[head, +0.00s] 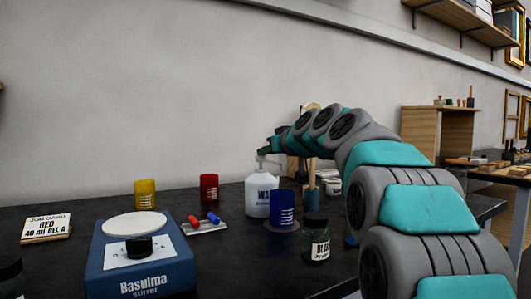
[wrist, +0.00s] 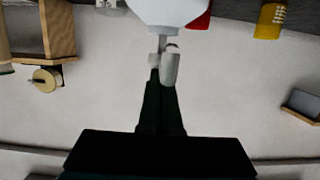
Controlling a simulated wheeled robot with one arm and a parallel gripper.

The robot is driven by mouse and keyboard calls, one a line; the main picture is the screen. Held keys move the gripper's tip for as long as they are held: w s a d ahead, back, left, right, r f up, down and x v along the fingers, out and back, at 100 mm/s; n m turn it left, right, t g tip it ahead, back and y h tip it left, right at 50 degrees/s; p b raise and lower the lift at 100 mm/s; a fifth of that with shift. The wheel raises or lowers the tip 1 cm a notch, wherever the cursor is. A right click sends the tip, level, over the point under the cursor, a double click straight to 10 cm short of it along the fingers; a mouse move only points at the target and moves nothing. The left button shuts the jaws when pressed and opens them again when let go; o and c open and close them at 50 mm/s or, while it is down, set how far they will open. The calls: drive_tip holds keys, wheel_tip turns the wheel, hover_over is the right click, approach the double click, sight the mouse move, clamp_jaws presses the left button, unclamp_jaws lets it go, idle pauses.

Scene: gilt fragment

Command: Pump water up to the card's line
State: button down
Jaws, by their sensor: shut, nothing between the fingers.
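A white pump bottle (head: 257,199), its label partly hidden and starting "WA", stands on the dark bench. Its pump head shows in the wrist view (wrist: 170,66). My gripper (head: 264,149) is shut and empty, with its fingertips (wrist: 156,74) at the pump head; I cannot tell whether they touch it. The job card (head: 47,227) at the far left reads "RED 40 ml" with unclear letters after. A red cup (head: 209,187) with white marks stands left of the bottle. A blue cup (head: 283,205) stands on a round disc before the bottle. Water levels are not visible.
A yellow cup (head: 146,193) stands further left. A blue stirrer (head: 140,265) with a white plate is at the front left. A small white holder (head: 206,227) carries red and blue pieces. A dark jar (head: 315,240) stands at front right, near my arm.

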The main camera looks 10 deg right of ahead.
wheel_tip(320, 180, up, 3)
drive_tip(key=shift+r+p, duration=0.2)
drive_tip(key=shift+p, duration=0.6)
drive_tip(key=b+v, duration=0.1)
drive_tip(key=v, duration=0.9)
drive_tip(key=shift+b, duration=0.3)
idle(1.1)
drive_tip(key=shift+r, duration=0.95)
drive_tip(key=shift+d, duration=0.1)
